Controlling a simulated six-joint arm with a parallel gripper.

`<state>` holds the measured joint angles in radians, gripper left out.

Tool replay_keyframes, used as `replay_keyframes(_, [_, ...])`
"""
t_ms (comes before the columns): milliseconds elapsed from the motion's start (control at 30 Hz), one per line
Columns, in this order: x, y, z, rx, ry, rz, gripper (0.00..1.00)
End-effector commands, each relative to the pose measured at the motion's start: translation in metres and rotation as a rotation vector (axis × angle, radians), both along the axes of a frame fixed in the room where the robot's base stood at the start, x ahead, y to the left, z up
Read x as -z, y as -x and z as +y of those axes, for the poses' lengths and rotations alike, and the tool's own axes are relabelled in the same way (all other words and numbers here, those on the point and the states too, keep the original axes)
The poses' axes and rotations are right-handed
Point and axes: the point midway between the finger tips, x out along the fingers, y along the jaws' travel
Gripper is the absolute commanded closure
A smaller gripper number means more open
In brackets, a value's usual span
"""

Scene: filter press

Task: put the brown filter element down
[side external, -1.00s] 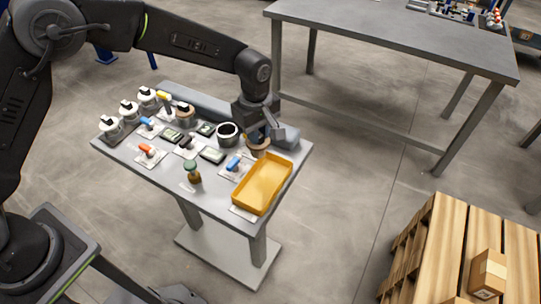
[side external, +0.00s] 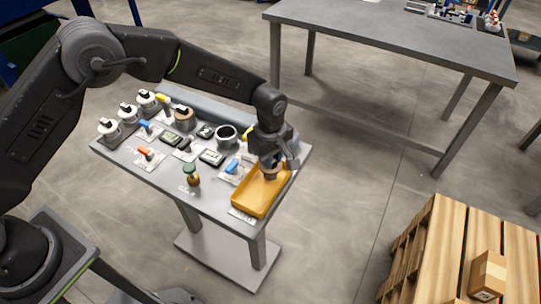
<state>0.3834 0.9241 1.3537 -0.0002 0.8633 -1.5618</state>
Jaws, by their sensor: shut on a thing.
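My gripper (side external: 272,163) points down over the back part of the yellow tray (side external: 247,204) at the table's right end. It is shut on the brown filter element (side external: 270,175), a small round piece that shows just below the fingers. The element is at the tray, inside its outline as seen from here. I cannot tell whether it touches the tray floor. The fingers and wrist hide part of it. The rest of the tray looks empty.
A black-rimmed round cup (side external: 227,136) and a blue-handled valve (side external: 233,167) stand left of the tray. A green-topped brown knob (side external: 192,175) stands at the front. Several white canisters, gauges and another brown-topped round piece (side external: 183,114) fill the left side.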

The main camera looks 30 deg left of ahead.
Motion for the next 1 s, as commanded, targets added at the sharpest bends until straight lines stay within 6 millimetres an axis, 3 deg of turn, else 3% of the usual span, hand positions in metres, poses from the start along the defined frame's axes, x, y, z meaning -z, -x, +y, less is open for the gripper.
replay_keyframes(33, [0.002, 0.0, 0.0, 0.0, 0.0, 0.0, 1.0])
replay_keyframes(67, [0.001, 0.0, 0.0, 0.0, 0.0, 0.0, 0.78])
replay_keyframes(300, [0.001, 0.0, 0.0, 0.0, 0.0, 0.0, 0.56])
replay_keyframes(667, [-0.008, 0.0, 0.0, 0.0, 0.001, -0.002, 0.56])
replay_keyframes(1000, [-0.075, -0.001, 0.0, 0.0, 0.002, -0.005, 0.56])
